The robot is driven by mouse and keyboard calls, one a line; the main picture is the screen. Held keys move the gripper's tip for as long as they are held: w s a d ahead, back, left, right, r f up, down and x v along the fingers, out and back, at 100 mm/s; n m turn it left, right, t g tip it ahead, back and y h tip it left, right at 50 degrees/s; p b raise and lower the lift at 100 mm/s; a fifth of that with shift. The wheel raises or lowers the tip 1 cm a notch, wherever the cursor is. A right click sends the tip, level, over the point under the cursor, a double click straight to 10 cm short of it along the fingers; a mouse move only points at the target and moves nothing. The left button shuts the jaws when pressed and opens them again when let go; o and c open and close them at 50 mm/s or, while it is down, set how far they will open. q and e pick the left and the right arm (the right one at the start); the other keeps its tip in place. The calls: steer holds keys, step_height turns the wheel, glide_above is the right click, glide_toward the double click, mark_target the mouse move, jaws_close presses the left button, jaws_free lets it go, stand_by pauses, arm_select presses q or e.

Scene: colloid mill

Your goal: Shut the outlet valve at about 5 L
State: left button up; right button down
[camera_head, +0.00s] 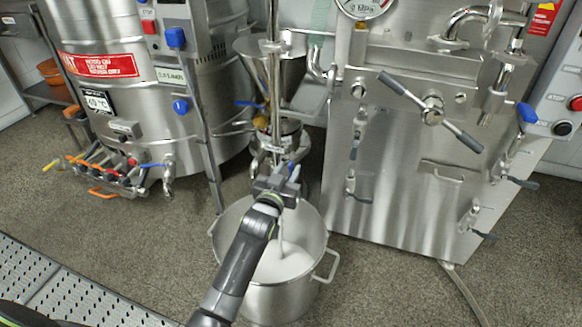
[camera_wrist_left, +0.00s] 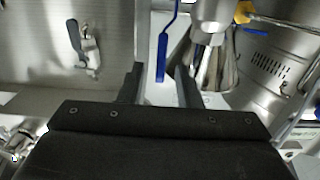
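The colloid mill (camera_head: 275,140) stands in the middle with a steel hopper (camera_head: 268,65) on top. A white stream (camera_head: 281,235) falls from its outlet into the steel pot (camera_head: 318,245), where white liquid (camera_head: 285,266) lies; I cannot read its volume. My left gripper (camera_head: 284,184) is at the outlet, above the pot. In the left wrist view the gripper (camera_wrist_left: 162,83) has its fingers apart, and the long blue valve handle (camera_wrist_left: 163,55) hangs between them, with no clear contact. The handle is only partly visible in the head view (camera_head: 293,172). My right gripper is out of view.
A steel tank (camera_head: 130,60) with several small valves stands at the left. A large steel machine (camera_head: 400,170) with a crossbar handle (camera_head: 432,110) stands close on the right. A perforated platform (camera_head: 60,290) is at the lower left. Open floor lies around the pot.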

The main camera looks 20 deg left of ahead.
mark_target(289, 168)
arm_select(q)
steer(key=shift+w+b, duration=0.6)
steer(key=shift+w, duration=0.9)
jaws_close()
